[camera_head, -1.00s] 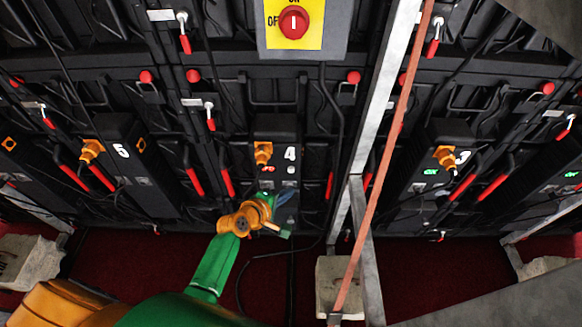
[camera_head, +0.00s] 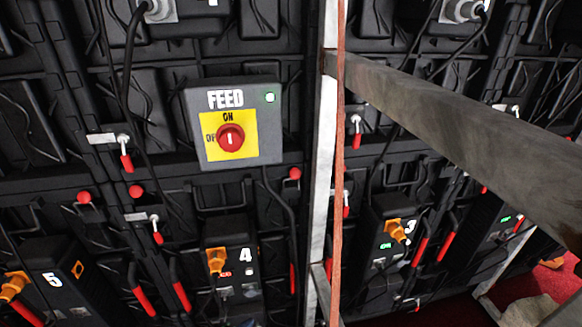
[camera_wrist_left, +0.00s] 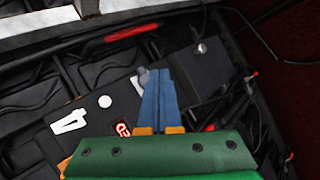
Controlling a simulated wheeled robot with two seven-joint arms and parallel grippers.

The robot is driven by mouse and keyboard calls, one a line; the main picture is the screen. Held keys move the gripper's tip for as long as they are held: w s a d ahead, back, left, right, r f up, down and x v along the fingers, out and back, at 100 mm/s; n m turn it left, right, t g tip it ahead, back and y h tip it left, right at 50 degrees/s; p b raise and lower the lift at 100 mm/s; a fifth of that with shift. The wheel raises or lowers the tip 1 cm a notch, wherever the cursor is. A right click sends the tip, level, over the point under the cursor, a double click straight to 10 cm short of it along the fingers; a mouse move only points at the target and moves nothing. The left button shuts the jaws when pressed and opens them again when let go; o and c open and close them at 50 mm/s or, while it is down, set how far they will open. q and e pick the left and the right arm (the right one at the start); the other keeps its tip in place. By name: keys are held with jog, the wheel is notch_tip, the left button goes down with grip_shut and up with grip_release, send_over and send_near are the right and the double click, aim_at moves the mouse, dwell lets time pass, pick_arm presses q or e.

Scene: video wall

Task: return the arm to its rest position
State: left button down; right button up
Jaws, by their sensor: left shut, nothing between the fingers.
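My left gripper (camera_wrist_left: 160,75) shows in the left wrist view, its two blue fingers shut together with nothing between them. Behind the fingers lie black panel hardware, a small red lit display (camera_wrist_left: 123,130) and a red handle (camera_wrist_left: 132,32). I cannot tell how far the fingertips are from the panel. No arm or gripper of mine is clearly visible in the head view now. My right gripper is in neither view.
The head view shows the feed switch box (camera_head: 232,125), with a green light and its red knob at ON. Unit 4 (camera_head: 246,254) has a red display; unit 3 (camera_head: 409,226) shows green. A pale upright post (camera_head: 322,150) and a grey diagonal beam (camera_head: 450,110) stand in front of the wall.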

pick_arm(q)
jog(key=s+a+f+m+g+y, duration=0.1)
jog(key=s+f+m, duration=0.4)
jog(key=s, duration=0.6)
jog(key=s+a+f+m+g+y+p, duration=0.1)
jog(key=s+f+m+g, duration=0.3)
jog(key=s, duration=0.7)
jog(key=s+a+f+m+g, duration=0.2)
jog(key=s+f+m, duration=0.5)
jog(key=s, duration=0.4)
jog(key=shift+s+a+f+g+y, duration=0.25)
jog(key=shift+f+g+y, duration=0.2)
jog(key=shift+g, duration=0.25)
